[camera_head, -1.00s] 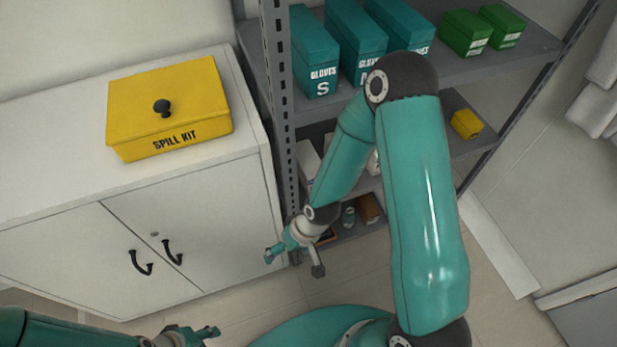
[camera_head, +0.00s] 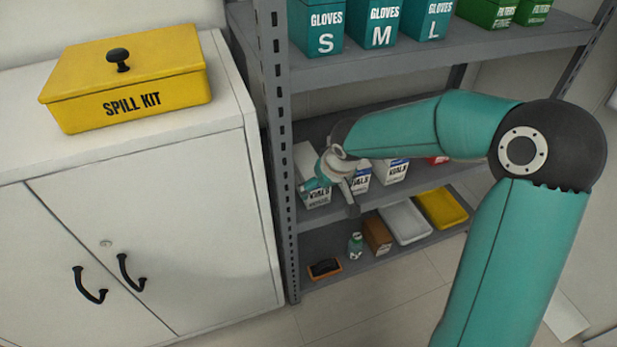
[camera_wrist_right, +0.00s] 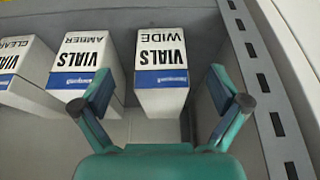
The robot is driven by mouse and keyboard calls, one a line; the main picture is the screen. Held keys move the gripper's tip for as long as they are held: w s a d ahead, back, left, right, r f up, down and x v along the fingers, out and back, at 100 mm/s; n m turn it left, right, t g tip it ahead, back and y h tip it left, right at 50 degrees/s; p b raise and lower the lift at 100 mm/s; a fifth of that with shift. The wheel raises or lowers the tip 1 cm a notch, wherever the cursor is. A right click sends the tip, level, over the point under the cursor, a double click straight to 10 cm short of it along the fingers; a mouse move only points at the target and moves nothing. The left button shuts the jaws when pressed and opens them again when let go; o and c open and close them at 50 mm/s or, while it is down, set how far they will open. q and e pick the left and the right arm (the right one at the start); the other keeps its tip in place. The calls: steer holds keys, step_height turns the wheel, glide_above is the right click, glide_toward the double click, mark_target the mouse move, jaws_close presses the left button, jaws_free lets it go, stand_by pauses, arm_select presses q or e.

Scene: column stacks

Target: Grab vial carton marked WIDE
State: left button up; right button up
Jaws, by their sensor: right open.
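The white vial carton marked WIDE (camera_wrist_right: 161,50) has a blue band and stands nearest the rack post in the right wrist view. In the head view it is the leftmost carton (camera_head: 306,160) on the middle shelf, partly hidden by my right gripper (camera_head: 331,195). In the wrist view the right gripper's fingers (camera_wrist_right: 165,100) are spread apart, one toward each side of the WIDE carton's front. The gripper is open and empty, in front of the carton. My left gripper is out of view.
The AMBER vial carton (camera_wrist_right: 88,52) stands close beside WIDE, and the CLEAR carton (camera_wrist_right: 22,62) beyond it. The slotted rack post (camera_head: 278,150) is close on WIDE's other side. Glove boxes (camera_head: 375,22) are on the shelf above. A bottle, boxes and trays (camera_head: 405,222) are below.

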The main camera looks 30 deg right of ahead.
mark_target(310, 165)
steer(key=w, duration=0.2)
steer(key=w+d, duration=0.1)
steer(key=w, duration=0.5)
steer(key=shift+w+d, duration=0.15)
steer(key=shift+d, duration=0.15)
steer(key=b+x, duration=0.1)
steer(key=x, duration=0.4)
steer(key=shift+f, duration=0.1)
steer(key=c, duration=1.6)
